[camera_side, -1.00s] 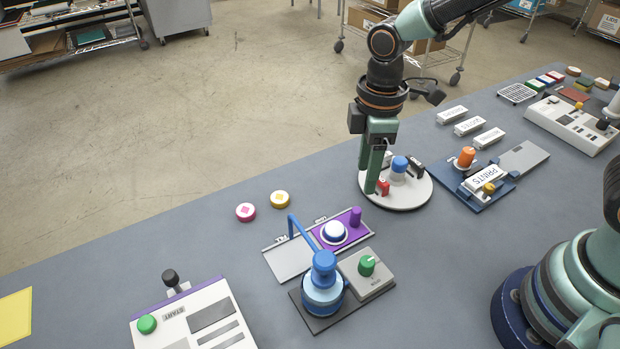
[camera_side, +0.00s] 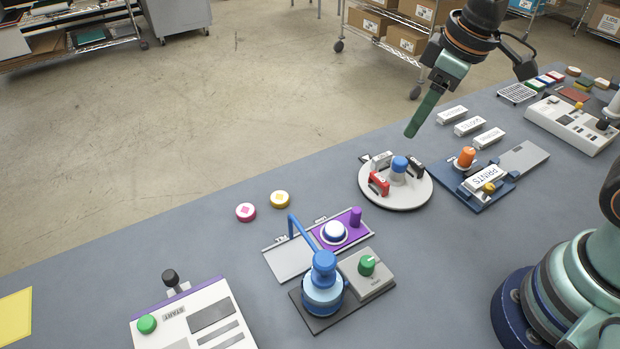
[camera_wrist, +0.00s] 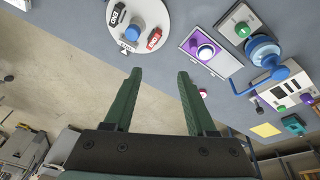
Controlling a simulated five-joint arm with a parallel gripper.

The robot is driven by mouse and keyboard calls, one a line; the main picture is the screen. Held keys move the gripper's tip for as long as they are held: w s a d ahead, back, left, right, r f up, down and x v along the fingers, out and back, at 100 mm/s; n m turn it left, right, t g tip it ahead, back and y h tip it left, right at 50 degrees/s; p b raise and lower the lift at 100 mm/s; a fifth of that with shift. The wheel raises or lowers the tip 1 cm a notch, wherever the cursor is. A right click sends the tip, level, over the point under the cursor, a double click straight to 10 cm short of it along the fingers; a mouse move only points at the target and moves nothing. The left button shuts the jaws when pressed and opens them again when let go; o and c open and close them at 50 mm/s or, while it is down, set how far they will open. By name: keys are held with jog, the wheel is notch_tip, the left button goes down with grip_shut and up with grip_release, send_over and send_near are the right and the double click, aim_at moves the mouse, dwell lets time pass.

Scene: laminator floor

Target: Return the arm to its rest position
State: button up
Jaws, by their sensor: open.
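My gripper (camera_side: 413,133) hangs tilted in the air above and behind the round white turntable (camera_side: 405,199) in the side view. In the wrist view my gripper (camera_wrist: 160,74) shows two green fingers spread apart with nothing between them. The turntable carries a blue knob (camera_side: 399,164), a red block (camera_side: 379,182) and a black block (camera_side: 416,166). It also shows at the top of the wrist view (camera_wrist: 163,18), beyond the fingertips and apart from them. My base stands at the right edge of the side view.
A blue press (camera_side: 323,290) and a purple slide (camera_side: 352,235) stand front centre. A START panel (camera_side: 210,320) is at front left. A PRINTS fixture (camera_side: 485,180), white labelled blocks (camera_side: 470,126) and another panel (camera_side: 570,125) are at right. Shelving (camera_side: 400,35) stands behind the table.

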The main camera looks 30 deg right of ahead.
jog(key=s+d+r+m+t, duration=0.2)
jog(key=s+d+r+m, duration=0.1)
jog(key=d+m, duration=0.2)
jog(key=shift+d+r+m+h, duration=0.25)
jog(key=shift+d+m+h, duration=0.05)
jog(key=shift+d, duration=0.1)
jog(key=shift+s, duration=0.1)
dwell(1.0)
